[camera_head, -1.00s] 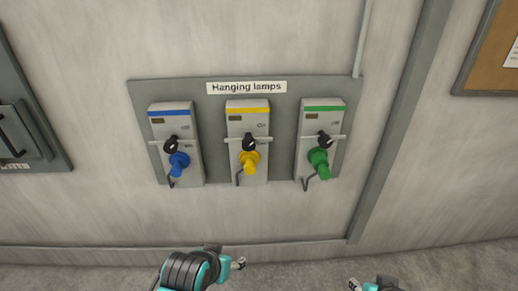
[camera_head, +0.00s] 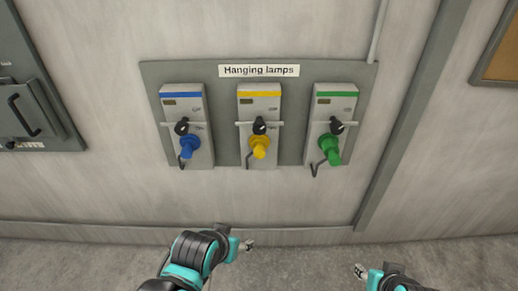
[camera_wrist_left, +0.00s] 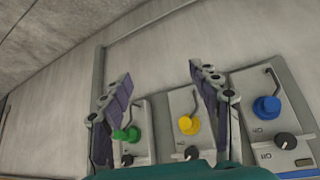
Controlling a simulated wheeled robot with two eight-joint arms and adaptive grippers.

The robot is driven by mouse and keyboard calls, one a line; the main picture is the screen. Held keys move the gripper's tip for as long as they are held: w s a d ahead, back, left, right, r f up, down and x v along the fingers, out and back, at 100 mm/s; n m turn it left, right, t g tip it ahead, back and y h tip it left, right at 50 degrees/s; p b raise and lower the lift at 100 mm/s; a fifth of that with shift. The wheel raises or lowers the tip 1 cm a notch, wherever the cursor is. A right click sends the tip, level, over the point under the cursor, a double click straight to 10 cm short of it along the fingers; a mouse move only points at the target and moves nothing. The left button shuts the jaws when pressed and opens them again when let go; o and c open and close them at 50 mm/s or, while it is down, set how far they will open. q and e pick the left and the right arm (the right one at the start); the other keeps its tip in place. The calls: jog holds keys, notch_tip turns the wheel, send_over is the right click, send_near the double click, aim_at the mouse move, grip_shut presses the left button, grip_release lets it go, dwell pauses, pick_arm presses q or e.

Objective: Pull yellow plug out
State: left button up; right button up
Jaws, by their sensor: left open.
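The yellow plug (camera_head: 259,147) sits in the middle socket box (camera_head: 259,104) on the wall panel, below a black knob. It also shows in the left wrist view (camera_wrist_left: 189,124), between my open left fingers and some way beyond them. My left gripper (camera_head: 248,244) is low in the head view, below the yellow plug and apart from it. It is open and empty; in the left wrist view its two fingers (camera_wrist_left: 160,95) stand wide apart. My right gripper (camera_head: 360,271) is at the lower right, small and far from the plugs; its finger opening is unclear.
A blue plug (camera_head: 189,147) is in the left box and a green plug (camera_head: 329,146) in the right box. A grey panel (camera_head: 226,148) labelled "Hanging lamps" carries them. A vertical wall post (camera_head: 412,113) stands to the right. The space before the wall is clear.

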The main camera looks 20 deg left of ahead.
aim_at(259, 155)
pick_arm(q)
jog(key=shift+c, duration=0.5)
